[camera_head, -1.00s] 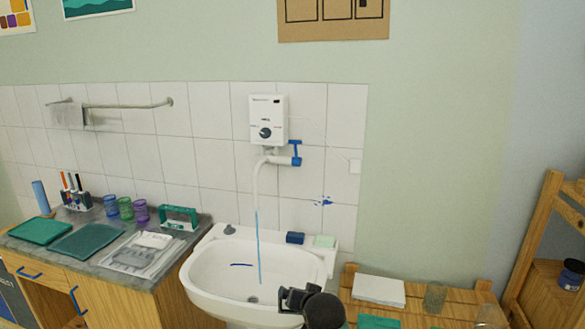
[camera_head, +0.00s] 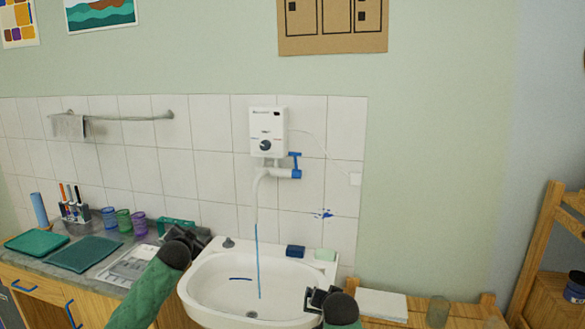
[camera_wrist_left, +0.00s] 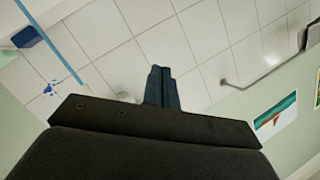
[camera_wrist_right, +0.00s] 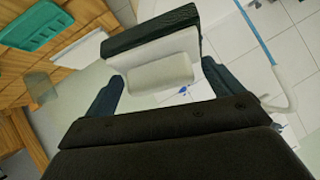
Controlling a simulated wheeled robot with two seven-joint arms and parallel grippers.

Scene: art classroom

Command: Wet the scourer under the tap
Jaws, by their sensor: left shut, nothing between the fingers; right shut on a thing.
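The scourer (camera_wrist_right: 160,75) is a white block with a dark green layer, held between the fingers of my right gripper (camera_wrist_right: 160,92). In the head view this gripper (camera_head: 320,298) is at the basin's front right edge, to the right of the water. A thin blue stream (camera_head: 258,265) runs from the white tap (camera_head: 260,190) into the white basin (camera_head: 205,290); it also shows in the right wrist view (camera_wrist_right: 257,28), apart from the scourer. My left gripper (camera_head: 185,240) is shut and empty at the basin's left; its closed fingers show in the left wrist view (camera_wrist_left: 163,88).
A blue block (camera_head: 295,251) and a pale green block (camera_head: 325,254) lie on the basin's back right rim. A white heater (camera_head: 267,132) with a blue lever (camera_head: 296,165) hangs above. The left counter holds cups, trays and a teal box (camera_head: 176,226). A wooden shelf stands right.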

